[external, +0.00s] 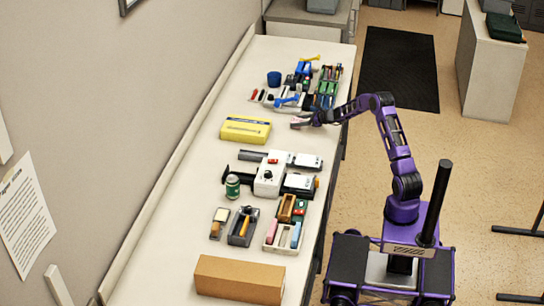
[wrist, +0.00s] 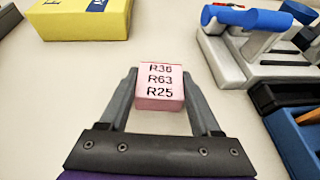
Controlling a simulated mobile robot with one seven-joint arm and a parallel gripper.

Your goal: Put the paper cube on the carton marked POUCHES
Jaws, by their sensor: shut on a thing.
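The paper cube (wrist: 160,88) is a small pink block with R36, R63 and R25 printed on top, between my fingertips in the wrist view. My gripper (wrist: 160,92) is shut on it, one finger at each side. In the external view my gripper (external: 299,121) is over the table, right of a yellow box (external: 245,129); this box also shows at top left in the wrist view (wrist: 85,22). A plain brown carton (external: 238,281) lies at the table's near end. I can read POUCHES on neither. The cube's height above the table is unclear.
Behind my gripper stand grey holders (external: 290,101) with blue and green items, and a blue cup (external: 274,78). Nearer are a white charger-like unit (external: 269,178), a green can (external: 233,186) and small trays (external: 288,228). Bare table lies around the yellow box.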

